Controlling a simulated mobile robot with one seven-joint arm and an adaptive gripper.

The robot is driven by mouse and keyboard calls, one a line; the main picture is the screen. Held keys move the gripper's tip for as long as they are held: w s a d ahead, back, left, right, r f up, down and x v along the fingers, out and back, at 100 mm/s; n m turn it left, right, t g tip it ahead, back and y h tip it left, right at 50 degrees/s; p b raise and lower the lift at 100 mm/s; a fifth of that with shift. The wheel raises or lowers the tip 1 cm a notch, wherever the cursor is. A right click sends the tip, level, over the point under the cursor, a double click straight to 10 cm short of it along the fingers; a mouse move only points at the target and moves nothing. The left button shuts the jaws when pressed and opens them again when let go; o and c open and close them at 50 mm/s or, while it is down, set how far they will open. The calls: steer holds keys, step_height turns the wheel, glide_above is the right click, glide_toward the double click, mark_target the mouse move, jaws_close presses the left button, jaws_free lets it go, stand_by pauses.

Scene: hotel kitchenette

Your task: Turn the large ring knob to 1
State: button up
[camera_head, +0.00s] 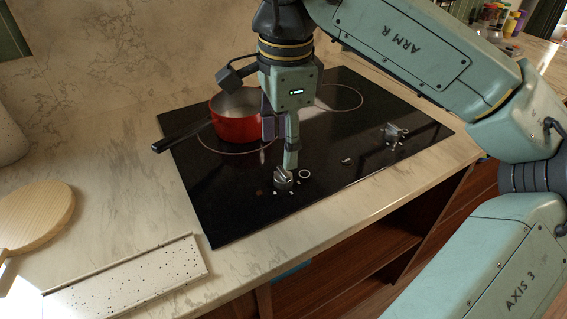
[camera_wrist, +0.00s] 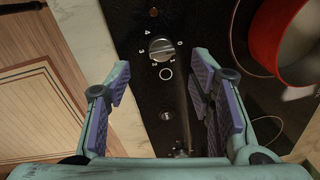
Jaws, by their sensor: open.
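The knob beside the large printed ring is a grey stove knob (camera_head: 284,177) at the near-left part of the black cooktop. It also shows in the wrist view (camera_wrist: 161,48), with small marks around it; its exact setting is too small to read surely. My gripper (camera_head: 281,150) points down just above and behind this knob in the head view. In the wrist view the fingers (camera_wrist: 160,70) are wide apart and empty, with the knob just ahead of the gap between their tips. The gripper does not hold the knob.
A wooden board (camera_head: 38,215) lies at far left.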

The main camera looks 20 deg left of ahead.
mark_target(282, 172)
steer(key=f, duration=0.5)
steer(key=f+p, duration=0.1)
steer(key=f, duration=0.1)
steer(key=shift+w+a+f, duration=0.15)
steer(key=shift+w+f, duration=0.05)
steer(key=shift+w, duration=0.1)
steer(key=shift+c, duration=0.4)
steer(key=c, duration=1.1)
